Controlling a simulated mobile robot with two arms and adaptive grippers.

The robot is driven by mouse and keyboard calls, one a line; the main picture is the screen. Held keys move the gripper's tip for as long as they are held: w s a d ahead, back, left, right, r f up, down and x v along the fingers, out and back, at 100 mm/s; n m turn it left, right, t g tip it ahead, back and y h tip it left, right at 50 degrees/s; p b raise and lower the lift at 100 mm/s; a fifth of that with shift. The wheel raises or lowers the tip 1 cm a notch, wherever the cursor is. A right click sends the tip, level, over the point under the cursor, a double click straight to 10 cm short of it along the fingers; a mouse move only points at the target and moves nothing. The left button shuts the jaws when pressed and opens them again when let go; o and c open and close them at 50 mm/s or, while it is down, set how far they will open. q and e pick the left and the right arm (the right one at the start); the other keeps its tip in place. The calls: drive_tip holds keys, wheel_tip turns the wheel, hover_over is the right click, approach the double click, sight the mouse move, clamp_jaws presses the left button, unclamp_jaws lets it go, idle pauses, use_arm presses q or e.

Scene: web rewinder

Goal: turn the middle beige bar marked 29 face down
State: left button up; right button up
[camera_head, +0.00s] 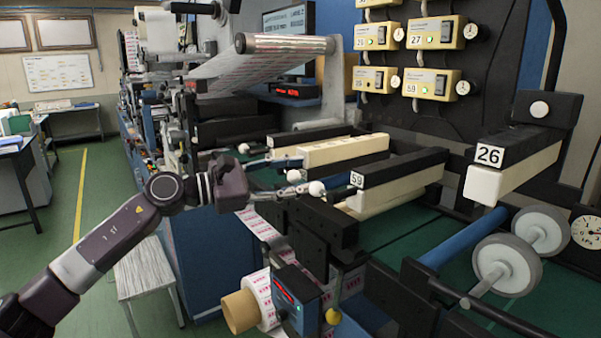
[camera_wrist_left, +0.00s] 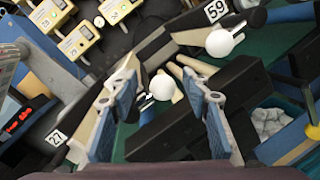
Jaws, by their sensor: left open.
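The middle beige bar (camera_head: 345,150) lies between two other bars in the head view, with a pale beige face upward. I cannot read a 29 on it. A white ball knob (camera_wrist_left: 162,87) at its near end shows between my fingers in the left wrist view. My left gripper (camera_head: 280,174) comes in from the left at the near ends of the bars. Its blue fingers are open on either side of the knob, with no clear contact visible. My right gripper is not in view.
A bar marked 59 (camera_head: 400,180) lies nearer than the middle bar, and one marked 26 (camera_head: 515,170) is at the right. A plate marked 27 (camera_wrist_left: 57,138) shows in the left wrist view. A black block (camera_head: 320,230) and paper roll (camera_head: 255,305) stand below.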

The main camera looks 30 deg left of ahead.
use_arm(q)
drive_tip(key=shift+s+a, duration=0.15)
drive_tip(key=shift+s, duration=0.1)
drive_tip(key=shift+c, duration=0.7)
drive_tip(key=shift+s+a, duration=0.1)
drive_tip(key=shift+c, duration=2.6)
clamp_jaws()
drive_tip(key=shift+d, duration=0.2)
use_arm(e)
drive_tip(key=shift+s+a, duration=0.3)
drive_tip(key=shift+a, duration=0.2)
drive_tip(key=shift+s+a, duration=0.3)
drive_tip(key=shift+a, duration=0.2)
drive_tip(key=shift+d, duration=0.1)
